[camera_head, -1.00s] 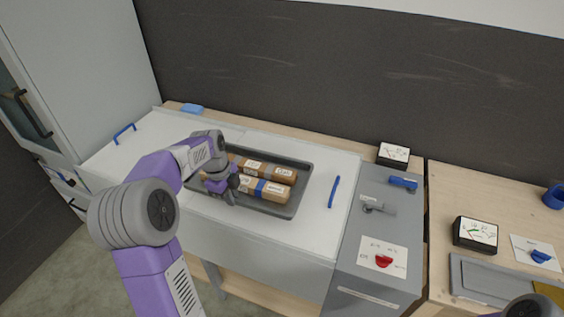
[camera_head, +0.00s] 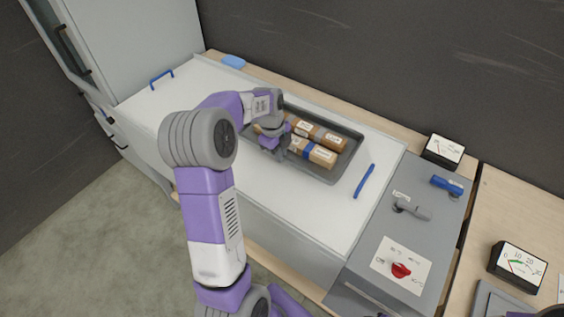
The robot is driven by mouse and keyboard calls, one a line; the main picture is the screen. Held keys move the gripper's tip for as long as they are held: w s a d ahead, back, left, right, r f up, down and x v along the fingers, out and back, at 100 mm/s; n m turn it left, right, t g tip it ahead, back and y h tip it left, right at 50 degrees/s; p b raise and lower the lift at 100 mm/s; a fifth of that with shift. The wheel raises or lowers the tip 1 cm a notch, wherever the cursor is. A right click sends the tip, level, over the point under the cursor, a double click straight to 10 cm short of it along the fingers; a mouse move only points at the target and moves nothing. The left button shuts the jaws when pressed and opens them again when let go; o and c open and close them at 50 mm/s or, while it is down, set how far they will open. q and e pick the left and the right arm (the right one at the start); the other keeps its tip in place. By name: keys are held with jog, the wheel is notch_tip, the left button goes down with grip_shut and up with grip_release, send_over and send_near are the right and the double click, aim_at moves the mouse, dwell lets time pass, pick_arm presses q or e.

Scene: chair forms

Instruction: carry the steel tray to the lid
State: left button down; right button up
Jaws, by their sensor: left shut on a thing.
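The dark grey steel tray (camera_head: 345,165) is over the white lid (camera_head: 190,115), towards its right part. Brown packages (camera_head: 318,135) with white labels lie in the tray. A nearer package has a blue band. My left gripper (camera_head: 274,146) is shut at the near left side of the tray, on its rim. Its fingertips are partly hidden by the wrist, and my arm covers the tray's left end. I cannot tell whether the tray touches the lid or hangs just above it. My right gripper is out of view.
Blue handles stand on the lid, one at left (camera_head: 161,79) and one right of the tray (camera_head: 364,181). A grey panel (camera_head: 385,225) with a red knob (camera_head: 400,270) adjoins at right. Meters (camera_head: 443,150) stand nearby. A dark wall rises behind.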

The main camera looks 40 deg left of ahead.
pick_arm(q)
jog(key=shift+w+f+b, duration=0.15)
jog(key=shift+f+b, duration=0.3)
jog(key=shift+f, duration=1.9)
jog(key=c, duration=1.2)
grip_release()
jog(key=shift+c, duration=0.2)
notch_tip(320, 180, up, 12)
jog(key=s+a+p, duration=0.1)
jog(key=p, duration=0.1)
jog(key=shift+s+a, duration=0.15)
jog(key=shift+s, duration=0.1)
jog(key=shift+f, duration=0.15)
